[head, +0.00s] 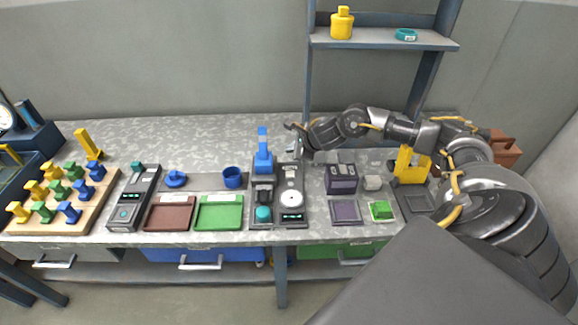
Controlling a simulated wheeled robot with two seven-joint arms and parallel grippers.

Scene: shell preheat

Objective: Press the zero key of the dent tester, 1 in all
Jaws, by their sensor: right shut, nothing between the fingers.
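A dark grey instrument (291,208) with a round white dial and a small lit display stands at the middle of the bench. Beside it on its left is a dark unit (263,224) with a blue upright part and a round teal button (263,213). Another dark instrument (127,205) with a lit display and a teal piece stands further left. I cannot read labels, so I cannot tell which is the dent tester or where its zero key is. My right gripper (290,127) is shut and empty, above the bench behind the dial instrument, apart from the teal button. My left gripper is out of view.
A wooden board (34,228) with several coloured pegs is at the left. A brown tray (170,218), a green tray (219,217) and a blue cup (232,177) lie between. A dark purple block (341,180) and a yellow stand (406,163) are right. A shelf (385,42) rises behind.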

